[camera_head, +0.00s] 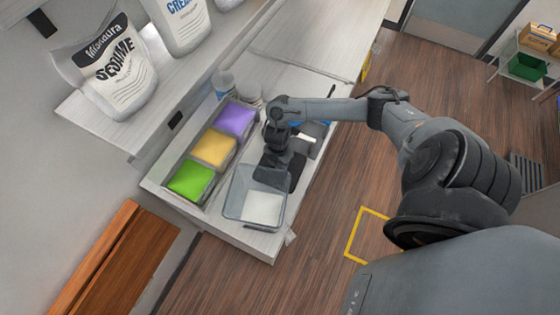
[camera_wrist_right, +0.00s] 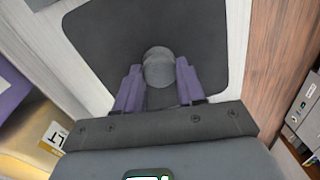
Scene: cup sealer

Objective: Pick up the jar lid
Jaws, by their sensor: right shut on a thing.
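The jar lid is a dark, rounded-square plate with a round grey knob in the middle. It fills the upper part of the right wrist view (camera_wrist_right: 200,30). My right gripper (camera_wrist_right: 158,75) has its two fingers on either side of the knob, shut on it. In the head view the right gripper (camera_head: 274,160) points down over the counter, and a dark part of the lid (camera_head: 297,170) shows beside it. Whether the lid touches what lies below is unclear. My left gripper is not in view.
An open clear container (camera_head: 238,210) with white contents stands at the counter's near end. A row of purple (camera_head: 235,119), yellow (camera_head: 213,149) and green (camera_head: 191,181) bins lies along its left. Bags stand on the shelf above. Wooden floor lies to the right.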

